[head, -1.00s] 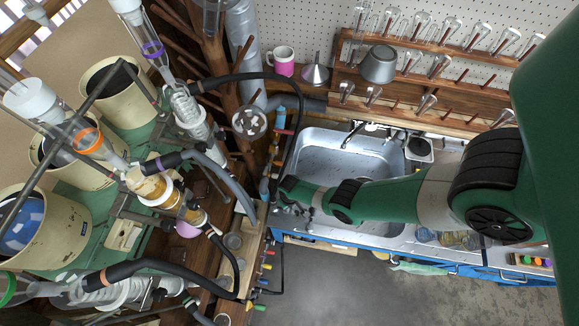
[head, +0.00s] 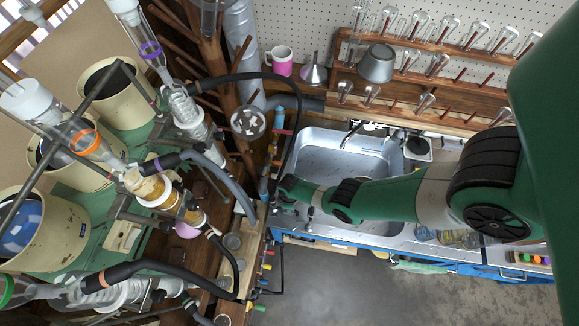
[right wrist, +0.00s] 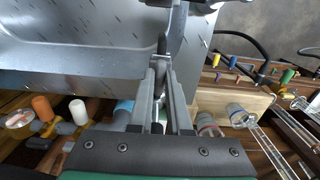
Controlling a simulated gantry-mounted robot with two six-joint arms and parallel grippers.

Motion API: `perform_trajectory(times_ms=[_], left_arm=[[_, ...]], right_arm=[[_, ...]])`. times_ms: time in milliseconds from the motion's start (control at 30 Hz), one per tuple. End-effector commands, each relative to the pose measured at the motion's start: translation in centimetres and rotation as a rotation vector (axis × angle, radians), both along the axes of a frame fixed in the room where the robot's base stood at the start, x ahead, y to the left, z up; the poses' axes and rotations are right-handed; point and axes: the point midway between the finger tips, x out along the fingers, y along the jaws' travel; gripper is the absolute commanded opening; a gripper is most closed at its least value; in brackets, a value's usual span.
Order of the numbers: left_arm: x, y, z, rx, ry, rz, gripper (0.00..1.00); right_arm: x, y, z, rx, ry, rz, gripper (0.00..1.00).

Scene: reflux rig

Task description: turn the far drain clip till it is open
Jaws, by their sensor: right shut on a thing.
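My right gripper (right wrist: 162,72) is shut in the right wrist view. Its fingers close around a small dark piece (right wrist: 162,43), which I take to be the far drain clip. The fingers hide most of it, so I cannot tell how far it is turned. In the head view my right gripper (head: 279,201) is at the left end of the sink, beside the black hose and the wooden rig. The clip is too small to make out there. My left gripper is not in view.
The steel sink (head: 340,145) lies just right of the gripper. A black hose (head: 297,130) runs down beside it. The glass reflux rig (head: 160,190) and its cream heating mantles (head: 45,230) fill the left. Coloured valves (right wrist: 230,70) on a wooden block stand right in the wrist view.

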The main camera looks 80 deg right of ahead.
Motion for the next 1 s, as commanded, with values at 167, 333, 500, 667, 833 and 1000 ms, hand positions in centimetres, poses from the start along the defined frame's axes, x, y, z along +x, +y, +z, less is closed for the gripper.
perform_trajectory(times_ms=[167, 333, 500, 667, 833, 1000], left_arm=[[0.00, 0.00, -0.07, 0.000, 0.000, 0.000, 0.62], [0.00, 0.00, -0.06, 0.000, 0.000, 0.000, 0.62], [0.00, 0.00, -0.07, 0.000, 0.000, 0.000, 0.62], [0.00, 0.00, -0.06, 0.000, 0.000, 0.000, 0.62], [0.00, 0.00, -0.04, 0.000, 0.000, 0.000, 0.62], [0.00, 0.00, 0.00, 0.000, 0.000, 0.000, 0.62]], right_arm=[[-0.08, -0.02, -0.12, -0.001, 0.001, 0.033, 0.00], [-0.08, -0.02, -0.12, -0.001, 0.001, 0.041, 0.00], [-0.07, -0.02, -0.12, -0.001, 0.001, 0.041, 0.00], [-0.07, -0.02, -0.11, -0.001, 0.001, 0.040, 0.33], [-0.04, -0.02, -0.07, -0.001, 0.000, 0.039, 0.46], [-0.01, -0.02, -0.01, 0.000, 0.000, 0.038, 0.46]])
